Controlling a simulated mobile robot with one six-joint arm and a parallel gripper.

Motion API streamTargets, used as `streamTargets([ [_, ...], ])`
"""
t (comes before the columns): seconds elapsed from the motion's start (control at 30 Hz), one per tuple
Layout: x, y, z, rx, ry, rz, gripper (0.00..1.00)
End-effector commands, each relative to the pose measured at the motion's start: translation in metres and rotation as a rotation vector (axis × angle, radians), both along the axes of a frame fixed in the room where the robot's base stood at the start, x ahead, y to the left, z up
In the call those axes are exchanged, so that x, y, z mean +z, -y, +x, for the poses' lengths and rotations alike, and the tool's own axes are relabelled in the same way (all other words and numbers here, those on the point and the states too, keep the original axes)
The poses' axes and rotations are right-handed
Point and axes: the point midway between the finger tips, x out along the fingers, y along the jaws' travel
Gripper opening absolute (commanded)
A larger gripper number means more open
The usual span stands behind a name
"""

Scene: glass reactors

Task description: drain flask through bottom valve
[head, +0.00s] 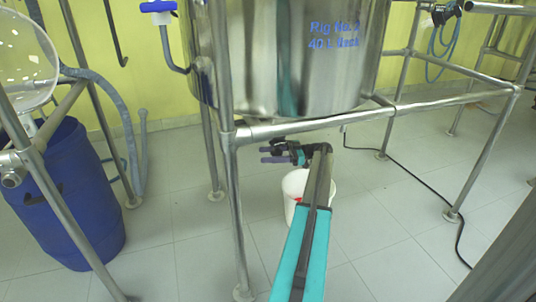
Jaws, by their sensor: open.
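A large shiny steel vessel (290,60) with blue lettering hangs in a metal pipe frame at the top centre. A round glass flask (22,60) is partly in view at the upper left, cut off by the picture edge. My gripper (264,155) is open below the steel vessel, just under the frame's front crossbar, with its fingers pointing left. I see nothing between the fingers. A white bucket (293,184) stands on the floor below and behind my arm, which hides part of it. I cannot clearly make out a bottom valve on either vessel.
A blue barrel (65,195) stands at the left beneath the glass flask. A steel crossbar (330,120) and upright post (238,210) stand close to my gripper. A black cable (410,170) lies on the tiled floor at the right.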

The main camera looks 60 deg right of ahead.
Motion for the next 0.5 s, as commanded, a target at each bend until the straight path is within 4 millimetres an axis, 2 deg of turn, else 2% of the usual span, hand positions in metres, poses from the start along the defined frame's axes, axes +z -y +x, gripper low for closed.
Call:
streamTargets([
  [0.07,0.0055,-0.0030,-0.0018,-0.042,0.000,0.000,0.52],
  [0.5,0.0021,-0.0002,-0.0011,-0.215,0.001,0.000,0.52],
])
